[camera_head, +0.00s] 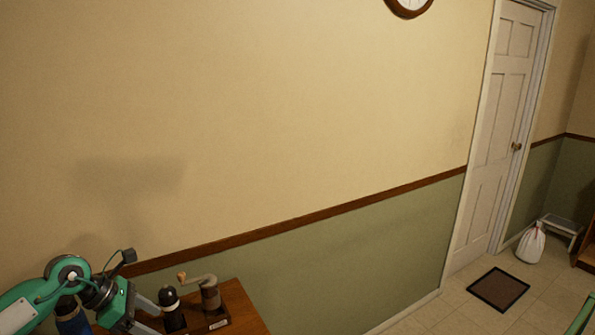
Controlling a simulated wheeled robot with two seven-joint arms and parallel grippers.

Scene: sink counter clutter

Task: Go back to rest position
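My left arm comes in at the bottom left, green with dark joints. Its gripper (146,308) is at the lower edge of the picture, just left of a dark bottle and a grinder. Only part of the gripper shows, and its fingertips are not clear, so I cannot tell whether it is open or holds anything. My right gripper is out of view.
A black-topped bottle (171,309) and a grinder with a crank (209,292) stand on a wooden surface (243,310). A wall clock (409,8) hangs above.

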